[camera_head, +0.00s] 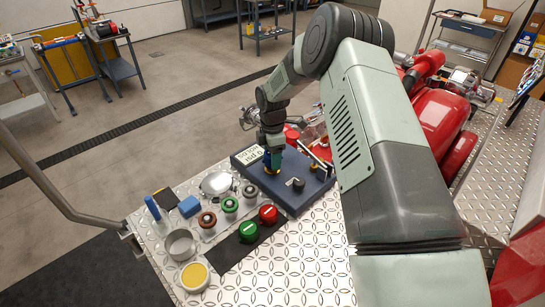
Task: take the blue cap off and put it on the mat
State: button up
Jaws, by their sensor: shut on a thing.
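The dark blue pump box (297,190) stands on the metal plate deck, with a white label on its top. My gripper (271,155) points down over the box, beside the label. It is shut on the blue cap (267,159), of which only a small part shows. A brass fitting (271,170) is just below the cap; I cannot tell whether the cap still touches it. The black mat (222,258) lies in front of the box. A green cap (249,232) and a red cap (268,214) are on it, toward its right end.
Left of the mat are several ringed parts (207,220), a silver dish (216,183), a metal cup (181,244), a yellow-filled tin (194,276), a blue block (189,206) and a blue-and-white bottle (152,208). A black knob (297,185) is on the box. The mat's left end is bare.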

jog(key=n, duration=0.2)
jog(key=shift+n, duration=0.4)
jog(key=shift+n, duration=1.2)
jog(key=shift+r, duration=0.2)
jog(key=shift+r, duration=1.15)
jog(key=shift+r, duration=0.25)
jog(key=shift+r, duration=1.95)
